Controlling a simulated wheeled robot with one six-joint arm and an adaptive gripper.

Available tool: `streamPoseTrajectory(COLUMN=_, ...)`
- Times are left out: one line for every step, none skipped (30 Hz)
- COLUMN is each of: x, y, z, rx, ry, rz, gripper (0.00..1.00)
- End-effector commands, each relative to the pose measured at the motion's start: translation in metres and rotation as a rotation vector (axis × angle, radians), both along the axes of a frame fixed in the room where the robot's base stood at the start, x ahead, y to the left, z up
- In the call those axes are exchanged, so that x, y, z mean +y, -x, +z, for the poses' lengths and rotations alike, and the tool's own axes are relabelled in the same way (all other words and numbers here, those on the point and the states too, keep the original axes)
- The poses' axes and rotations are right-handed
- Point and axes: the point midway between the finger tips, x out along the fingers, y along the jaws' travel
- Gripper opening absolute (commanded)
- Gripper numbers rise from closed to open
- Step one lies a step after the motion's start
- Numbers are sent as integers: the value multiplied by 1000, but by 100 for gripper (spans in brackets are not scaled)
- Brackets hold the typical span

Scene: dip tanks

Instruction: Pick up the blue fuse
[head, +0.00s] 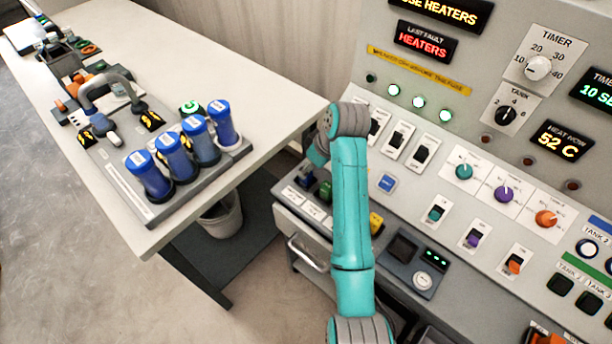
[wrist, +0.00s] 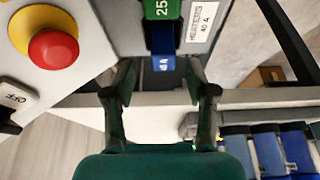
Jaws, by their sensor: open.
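The blue fuse (wrist: 163,42) sits in the console's fuse panel in the wrist view, beside a green fuse (wrist: 160,8) marked 25. A small blue fuse (head: 304,178) shows in the head view at the console's left end, left of the green one (head: 325,190). My gripper (wrist: 160,76) is open and empty, its fingers pointing at the blue fuse, with one fingertip near each side of it. I cannot tell from this view how much depth separates them.
A red stop button (wrist: 53,50) on a yellow base is left of the fuses in the wrist view. A label reading "HEATERS 40 A" (wrist: 203,18) is right of them. Several blue cylinders (head: 150,172) stand in a tray on the table (head: 230,80). A bin (head: 221,215) is below.

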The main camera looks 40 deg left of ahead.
Motion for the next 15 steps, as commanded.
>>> streamPoseTrajectory(x=4, y=2, z=-8, rx=3, ry=3, rz=2, gripper=56)
streamPoseTrajectory(x=6, y=3, z=-12, rx=3, ry=3, rz=2, gripper=56)
streamPoseTrajectory(x=9, y=4, z=-17, rx=3, ry=3, rz=2, gripper=56)
streamPoseTrajectory(x=10, y=4, z=-21, rx=3, ry=3, rz=2, gripper=56)
streamPoseTrajectory(x=12, y=3, z=-24, rx=2, ry=3, rz=1, gripper=56)
streamPoseTrajectory(x=13, y=3, z=-28, rx=1, ry=2, rz=0, gripper=56)
streamPoseTrajectory(x=14, y=3, z=-31, rx=2, ry=2, rz=1, gripper=56)
streamPoseTrajectory(x=15, y=3, z=-33, rx=1, ry=2, rz=0, gripper=56)
streamPoseTrajectory(x=16, y=2, z=-35, rx=1, ry=2, rz=0, gripper=56)
streamPoseTrajectory(x=17, y=2, z=-36, rx=0, ry=1, rz=0, gripper=56)
streamPoseTrajectory(x=17, y=2, z=-37, rx=0, ry=1, rz=1, gripper=56)
streamPoseTrajectory(x=17, y=2, z=-37, rx=0, ry=1, rz=0, gripper=56)
streamPoseTrajectory(x=17, y=2, z=-37, rx=0, ry=0, rz=1, gripper=56)
streamPoseTrajectory(x=17, y=2, z=-37, rx=0, ry=0, rz=1, gripper=56)
streamPoseTrajectory(x=17, y=2, z=-37, rx=0, ry=0, rz=0, gripper=56)
